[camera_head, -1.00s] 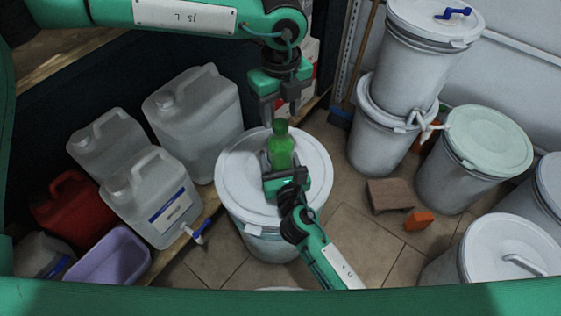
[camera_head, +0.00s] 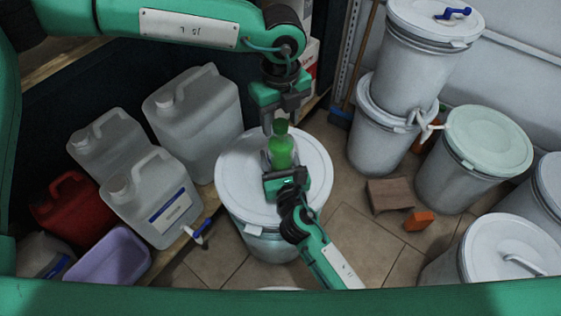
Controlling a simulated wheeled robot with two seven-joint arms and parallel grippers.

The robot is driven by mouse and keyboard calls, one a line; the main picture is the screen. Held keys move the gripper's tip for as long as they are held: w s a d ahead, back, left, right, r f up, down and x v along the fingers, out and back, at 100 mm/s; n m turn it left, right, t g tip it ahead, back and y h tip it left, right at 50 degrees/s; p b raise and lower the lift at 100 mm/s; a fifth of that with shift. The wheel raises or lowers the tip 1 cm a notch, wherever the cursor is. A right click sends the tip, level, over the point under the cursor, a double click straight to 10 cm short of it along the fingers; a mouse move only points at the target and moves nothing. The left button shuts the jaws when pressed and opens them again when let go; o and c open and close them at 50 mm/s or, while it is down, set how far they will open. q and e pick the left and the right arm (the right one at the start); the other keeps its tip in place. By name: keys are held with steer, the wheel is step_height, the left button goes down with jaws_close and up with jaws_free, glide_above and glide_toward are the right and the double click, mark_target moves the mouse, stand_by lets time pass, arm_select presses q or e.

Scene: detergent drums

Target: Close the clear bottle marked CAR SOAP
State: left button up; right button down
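A bottle (camera_head: 281,152) with green contents stands upright on the white lid of a drum (camera_head: 238,185); no marking on it is readable. Its narrow green top (camera_head: 281,126) points up toward my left gripper. My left gripper (camera_head: 281,124) hangs straight above, its fingers apart on either side of the bottle's top. I cannot tell whether they touch it or grip a cap. My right gripper (camera_head: 280,172) reaches in from the near side, its fingers around the lower part of the bottle, which hides its base.
Several jerrycans stand at left, including a pale one (camera_head: 160,195) and a red one (camera_head: 70,205), with a lilac basin (camera_head: 110,258). Stacked drums (camera_head: 415,65) and a green-lidded drum (camera_head: 490,140) stand at right. A brown board (camera_head: 388,195) and an orange block (camera_head: 419,220) lie on the floor.

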arm_select(q)
steer(key=shift+r, duration=2.3)
steer(key=shift+c, duration=0.2)
steer(key=shift+r+m, duration=1.75)
steer(key=shift+m, duration=0.55)
steer(key=shift+f, duration=0.1)
steer(key=shift+f, duration=3.95)
steer(key=shift+c, duration=0.2)
